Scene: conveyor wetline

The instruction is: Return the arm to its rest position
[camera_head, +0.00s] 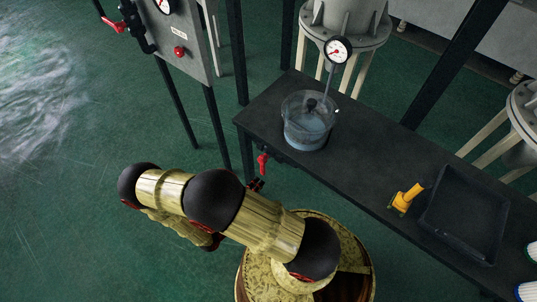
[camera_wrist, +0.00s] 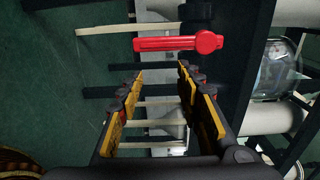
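My arm (camera_head: 240,215) is bent and reaches from the lower right toward the bench front. My gripper (camera_wrist: 160,72) is open in the wrist view, with yellow-padded fingers apart and nothing between them. A red valve handle (camera_wrist: 180,43) lies crosswise just beyond the fingertips in the wrist view, apart from them. In the head view the red handle (camera_head: 262,162) hangs at the bench front below the glass vessel. There my gripper (camera_head: 256,185) is mostly hidden behind my arm, close to that handle.
A glass vessel (camera_head: 306,133) with liquid and a dial gauge (camera_head: 338,50) stands on the dark bench (camera_head: 370,165). A yellow tool (camera_head: 407,197) and black tray (camera_head: 462,218) are to the right. A grey panel (camera_head: 183,50) stands behind. Green floor is clear at left.

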